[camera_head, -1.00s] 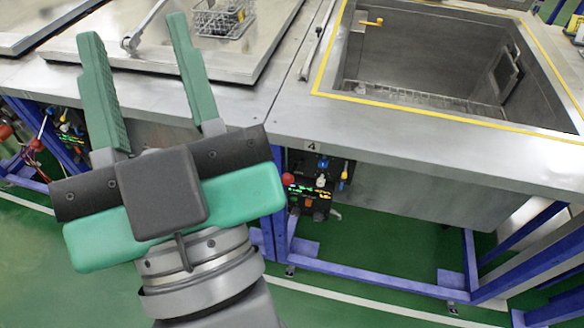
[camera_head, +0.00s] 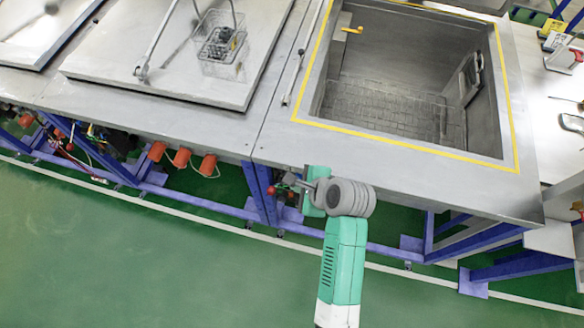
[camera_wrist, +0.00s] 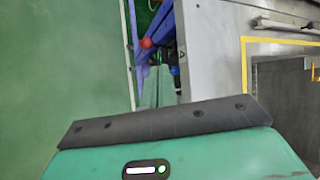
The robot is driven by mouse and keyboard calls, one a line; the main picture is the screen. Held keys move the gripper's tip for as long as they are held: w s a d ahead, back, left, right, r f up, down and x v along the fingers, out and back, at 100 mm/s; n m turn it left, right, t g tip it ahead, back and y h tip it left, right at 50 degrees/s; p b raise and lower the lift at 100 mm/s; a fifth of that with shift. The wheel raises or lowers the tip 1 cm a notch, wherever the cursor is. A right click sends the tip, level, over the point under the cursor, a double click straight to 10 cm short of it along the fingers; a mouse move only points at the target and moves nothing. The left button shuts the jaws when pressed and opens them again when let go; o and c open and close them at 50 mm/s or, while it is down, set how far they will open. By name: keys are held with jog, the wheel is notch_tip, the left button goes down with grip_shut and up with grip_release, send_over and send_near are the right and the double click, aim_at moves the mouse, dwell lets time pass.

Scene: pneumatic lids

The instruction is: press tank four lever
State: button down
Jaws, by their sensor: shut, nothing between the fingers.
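Tank four (camera_head: 400,75) is the open steel tank with a yellow-edged rim. Below its front edge, a small red ball knob (camera_head: 272,190), apparently the lever's, shows beside the blue frame. It also shows in the wrist view (camera_wrist: 146,43), just beyond my fingers and slightly left. My gripper (camera_head: 314,190) is low in front of the tank, turned toward the control panel under the edge. In the wrist view my gripper's green fingers (camera_wrist: 158,84) are together and empty. I cannot tell whether they touch the lever. The rest of the panel is mostly hidden.
The bench's front edge (camera_head: 400,175) overhangs close to my gripper. Blue frame legs (camera_head: 262,190) stand just left of it. Several orange-red boxes (camera_head: 182,157) hang under the neighbouring tank's closed lid (camera_head: 150,80). The green floor (camera_head: 130,250) in front is clear.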

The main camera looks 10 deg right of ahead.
aim_at(274, 191)
jog(key=shift+s+d+f+m+g+y, duration=0.2)
jog(key=shift+s+f+m+g+y, duration=0.15)
jog(key=shift+s+f+m, duration=0.4)
jog(key=shift+s+r, duration=0.1)
jog(key=b+x, duration=0.2)
jog(key=x, duration=1.2)
jog(key=shift+d, duration=0.15)
